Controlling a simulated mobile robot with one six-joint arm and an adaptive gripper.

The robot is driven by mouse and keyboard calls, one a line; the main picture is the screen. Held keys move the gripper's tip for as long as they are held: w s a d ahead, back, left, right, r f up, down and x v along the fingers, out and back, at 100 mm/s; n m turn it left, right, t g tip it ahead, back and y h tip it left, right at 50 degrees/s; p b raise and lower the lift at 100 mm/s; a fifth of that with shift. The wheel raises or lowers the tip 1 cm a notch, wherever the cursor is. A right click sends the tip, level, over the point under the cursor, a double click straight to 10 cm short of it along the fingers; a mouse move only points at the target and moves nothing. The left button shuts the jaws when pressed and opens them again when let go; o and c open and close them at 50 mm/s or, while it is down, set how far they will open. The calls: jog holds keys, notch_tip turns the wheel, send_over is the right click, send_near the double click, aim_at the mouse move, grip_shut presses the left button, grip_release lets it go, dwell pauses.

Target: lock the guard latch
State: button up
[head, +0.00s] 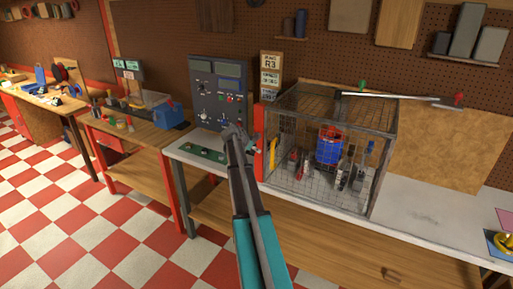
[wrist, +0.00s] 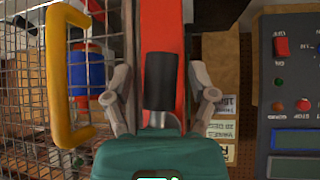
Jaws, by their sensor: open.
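The guard is a wire mesh cage (head: 330,115) on the bench, with a yellow door handle (head: 272,158) at its left side. The handle also shows at the left in the wrist view (wrist: 57,75). A red post (head: 262,145) stands at the cage's left edge. In the wrist view a black cylindrical grip (wrist: 160,82), apparently the latch lever, lies in front of the red post (wrist: 162,25). My gripper (wrist: 163,95) is open, with one finger on each side of the black grip. No finger visibly touches it. In the head view my gripper (head: 240,132) hides the latch.
A control panel (head: 218,95) with knobs and buttons stands left of the cage. A green board (head: 203,152) lies on the bench before it. A blue and red rotor part (head: 329,146) is inside the cage. The white bench top (head: 430,215) right of the cage is mostly clear.

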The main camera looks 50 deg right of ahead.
jog(key=shift+a, duration=0.25)
jog(key=c, duration=0.4)
jog(key=shift+n+y, duration=0.3)
jog(key=shift+n, duration=0.3)
jog(key=a, duration=0.2)
jog(key=a+f, duration=0.1)
jog(key=a, duration=0.1)
jog(key=shift+a, duration=0.35)
grip_shut()
jog(key=s+a+f+n+y, duration=0.1)
jog(key=a+n, duration=0.1)
jog(key=a, duration=0.7)
jog(key=s+a+f+n+t+y, duration=0.1)
jog(key=a+n, duration=0.1)
jog(key=a, duration=0.7)
jog(key=s+a+f+n+y, duration=0.2)
jog(key=a, duration=0.7)
jog(key=s+a+n+y, duration=0.1)
jog(key=s+a+n, duration=0.2)
jog(key=a, duration=0.6)
jog(key=s+a+f+n+g+y+b, duration=0.1)
jog(key=s+a+n+y, duration=0.1)
jog(key=s+a, duration=0.5)
jog(key=s+a+f+n+y, duration=0.1)
jog(key=s+a+n, duration=0.4)
jog(key=a, duration=0.7)
jog(key=shift+a+f+b, duration=0.15)
jog(key=shift+a+b, duration=0.1)
jog(key=shift+b, duration=0.15)
jog(key=shift+s, duration=0.1)
